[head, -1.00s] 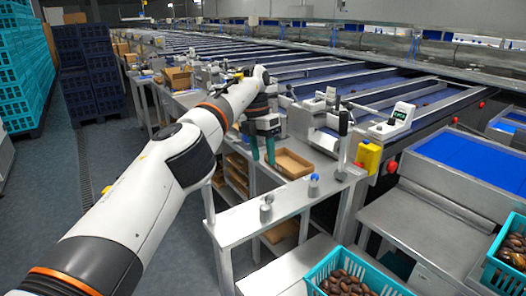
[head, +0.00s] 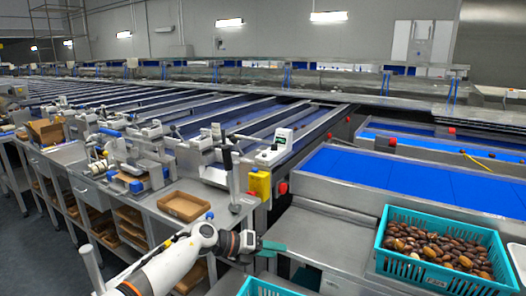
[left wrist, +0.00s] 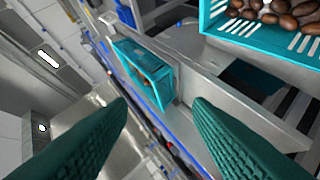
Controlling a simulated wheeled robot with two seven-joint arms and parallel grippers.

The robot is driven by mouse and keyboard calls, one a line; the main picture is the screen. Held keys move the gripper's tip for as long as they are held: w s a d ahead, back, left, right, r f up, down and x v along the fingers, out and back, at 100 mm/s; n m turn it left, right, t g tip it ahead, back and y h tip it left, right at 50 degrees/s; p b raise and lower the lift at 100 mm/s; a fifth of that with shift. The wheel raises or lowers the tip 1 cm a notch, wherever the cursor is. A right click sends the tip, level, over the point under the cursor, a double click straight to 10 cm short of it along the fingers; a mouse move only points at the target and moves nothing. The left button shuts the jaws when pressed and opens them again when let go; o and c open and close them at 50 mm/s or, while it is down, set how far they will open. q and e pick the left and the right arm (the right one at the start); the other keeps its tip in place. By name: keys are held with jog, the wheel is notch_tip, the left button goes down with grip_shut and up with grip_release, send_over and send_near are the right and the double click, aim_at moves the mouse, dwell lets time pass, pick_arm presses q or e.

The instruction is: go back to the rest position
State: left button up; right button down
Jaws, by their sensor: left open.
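My left arm comes in from the bottom of the head view. My left gripper (head: 274,247) is in front of the work bench, its green fingers pointing right, with a gap below a grey metal ledge. In the left wrist view the two green ribbed fingers (left wrist: 160,108) stand wide apart with nothing between them. My right gripper is in neither view now.
A teal crate of brown dates (head: 376,262) sits at the right; another teal crate (head: 262,288) shows at the bottom edge. A brown tray (head: 185,206) lies on the bench (head: 150,203). Blue conveyor belts (head: 420,180) run behind.

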pick_arm(q)
jog(key=s+d+r+n+t, duration=0.1)
jog(key=s+n+t, duration=0.4)
jog(key=n+t, duration=0.65)
jog(key=s+a+f+n+g+y, duration=0.1)
jog(key=s+a+f+n+y, duration=0.45)
jog(key=a+n, duration=0.35)
jog(key=s+a+f+n+y, duration=0.5)
jog(key=a+n+y, duration=0.1)
jog(key=n, duration=0.5)
jog(key=s+a+f+n+g, duration=0.2)
jog(key=s+a+g, duration=0.15)
jog(key=s, duration=0.55)
jog(key=s+a+f+n+g+y, duration=0.15)
jog(key=s+g, duration=0.25)
jog(key=s, duration=0.5)
jog(key=s+a+f+n+g, duration=0.2)
jog(key=s+a+n+g, duration=0.15)
jog(key=s, duration=0.65)
notch_tip(320, 180, down, 28)
jog(key=s+m+g, duration=0.1)
jog(key=s, duration=0.1)
jog(key=s+a+f+g, duration=0.1)
jog(key=s+a+f, duration=0.2)
jog(key=s+f, duration=1.1)
jog(key=shift+s, duration=0.65)
